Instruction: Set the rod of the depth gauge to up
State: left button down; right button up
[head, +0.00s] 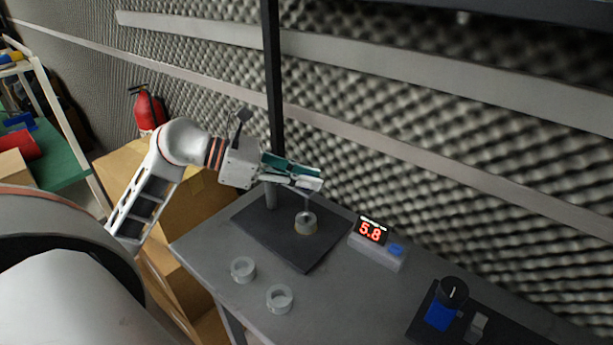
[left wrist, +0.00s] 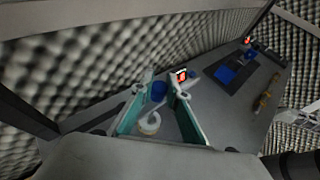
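The depth gauge has a dark base plate (head: 291,251) on the grey table. Its thin rod (head: 309,199) shows just below my left gripper (head: 318,182), above a beige ring (head: 305,223) on the plate. The upper part of the gauge is hidden behind the gripper. In the left wrist view, the fingers of my left gripper (left wrist: 163,86) are apart, with a blue rounded part (left wrist: 159,91) seen between them and the ring (left wrist: 149,123) further down. I cannot tell whether a finger touches the gauge.
A display box (head: 371,231) reading 5.8 stands right of the plate. Two loose grey rings (head: 243,269) (head: 279,298) lie at the table's front left. A dark panel with a black knob (head: 453,291) is at the right. A foam wall is close behind.

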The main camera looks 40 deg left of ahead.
pick_arm(q)
jog(key=shift+r+p, duration=0.5)
jog(key=shift+r, duration=2.45)
jog(key=c, duration=1.9)
grip_release()
jog(key=shift+f, duration=0.1)
jog(key=shift+s+a, duration=0.1)
jog(key=shift+a, duration=0.05)
jog(key=v, duration=1.1)
jog(key=shift+s+a+r, duration=0.2)
jog(key=shift+s+r, duration=0.05)
